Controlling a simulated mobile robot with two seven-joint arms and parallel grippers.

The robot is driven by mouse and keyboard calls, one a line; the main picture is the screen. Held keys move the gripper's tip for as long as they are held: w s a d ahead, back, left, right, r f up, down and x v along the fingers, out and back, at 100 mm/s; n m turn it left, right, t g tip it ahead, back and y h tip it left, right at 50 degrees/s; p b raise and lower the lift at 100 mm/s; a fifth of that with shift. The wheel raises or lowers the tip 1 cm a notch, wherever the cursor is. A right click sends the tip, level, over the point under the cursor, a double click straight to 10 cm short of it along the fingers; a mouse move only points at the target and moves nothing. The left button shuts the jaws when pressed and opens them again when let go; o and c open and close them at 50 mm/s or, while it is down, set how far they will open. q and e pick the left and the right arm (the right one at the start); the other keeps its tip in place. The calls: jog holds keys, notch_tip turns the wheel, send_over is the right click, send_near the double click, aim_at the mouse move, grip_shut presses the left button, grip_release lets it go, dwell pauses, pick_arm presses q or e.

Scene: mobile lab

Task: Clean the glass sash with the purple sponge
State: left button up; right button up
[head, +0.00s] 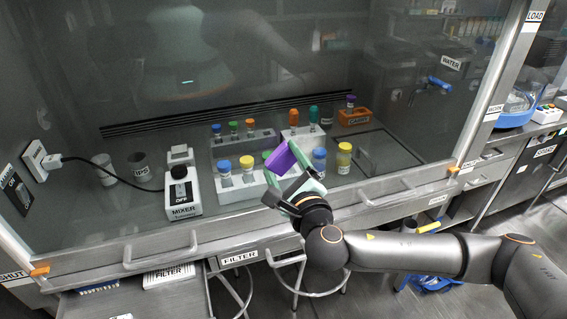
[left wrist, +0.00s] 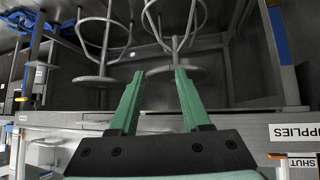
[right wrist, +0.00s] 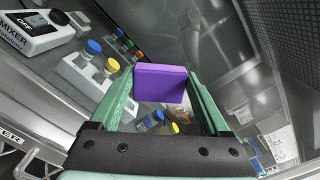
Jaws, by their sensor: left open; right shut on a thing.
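The glass sash (head: 110,95) is a large pane with a grey metal frame, closed down across the front of the hood. My right gripper (head: 290,170) is shut on the purple sponge (head: 280,157) in front of the lower middle of the pane. The right wrist view shows the sponge (right wrist: 160,83) between the green fingertips. I cannot tell whether the sponge touches the glass. My left gripper (left wrist: 160,75) shows only in the left wrist view; it is open and empty, with stools beyond it.
Behind the glass stand a mixer (head: 181,190), racks of capped vials (head: 240,183) and an orange holder (head: 354,117). Handles (head: 152,254) stick out along the sash's bottom rail. Stools (left wrist: 100,80) stand below the bench. A blue tap (head: 437,84) is at the right.

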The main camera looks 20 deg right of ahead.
jog(key=shift+w, duration=0.75)
